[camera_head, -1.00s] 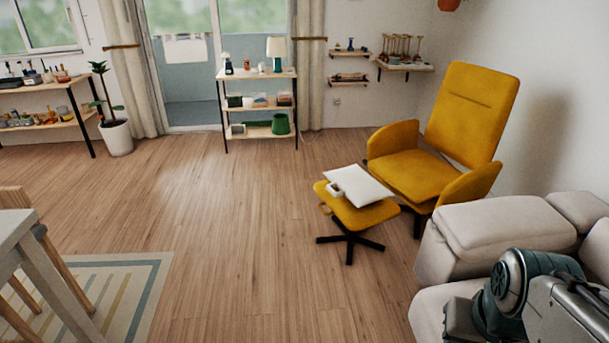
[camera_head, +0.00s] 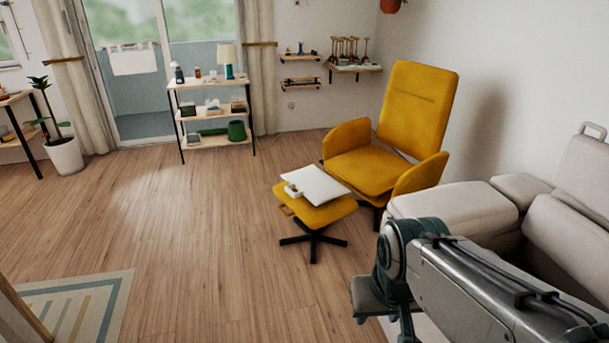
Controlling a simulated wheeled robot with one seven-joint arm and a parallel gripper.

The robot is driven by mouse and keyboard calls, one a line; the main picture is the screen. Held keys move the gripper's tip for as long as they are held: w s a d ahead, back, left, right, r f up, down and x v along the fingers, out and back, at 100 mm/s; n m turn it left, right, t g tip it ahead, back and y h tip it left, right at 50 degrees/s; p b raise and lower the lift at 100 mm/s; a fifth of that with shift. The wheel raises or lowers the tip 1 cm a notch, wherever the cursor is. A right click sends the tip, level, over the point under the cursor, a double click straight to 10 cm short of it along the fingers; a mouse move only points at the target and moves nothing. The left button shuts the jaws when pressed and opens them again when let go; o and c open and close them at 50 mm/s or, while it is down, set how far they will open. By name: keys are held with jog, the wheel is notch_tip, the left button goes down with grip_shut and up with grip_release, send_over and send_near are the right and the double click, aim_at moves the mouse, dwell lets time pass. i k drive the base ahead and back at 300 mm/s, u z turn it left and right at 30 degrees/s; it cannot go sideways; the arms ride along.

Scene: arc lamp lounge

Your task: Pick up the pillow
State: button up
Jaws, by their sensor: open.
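The white pillow (camera_head: 318,184) lies flat on top of the yellow footstool (camera_head: 325,213), in front of the yellow armchair. A small white object (camera_head: 292,190) sits at the pillow's left edge; I cannot tell what it is. My arm reaches in from the lower right, well short of the footstool and apart from the pillow.
The yellow armchair (camera_head: 365,165) stands just behind the footstool. A light grey sofa (camera_head: 450,205) is on the right, close to my arm. Wooden floor (camera_head: 200,240) is open left of the footstool. A striped rug (camera_head: 75,305) lies lower left. A shelf unit (camera_head: 215,143) stands at the back.

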aim_at(318, 188)
jog(key=u, duration=0.4)
jog(key=i, duration=1)
jog(key=u, duration=0.35)
jog(key=i, duration=1.55)
jog(key=z, duration=1.05)
jog(key=i, duration=0.85)
jog(key=z, duration=0.5)
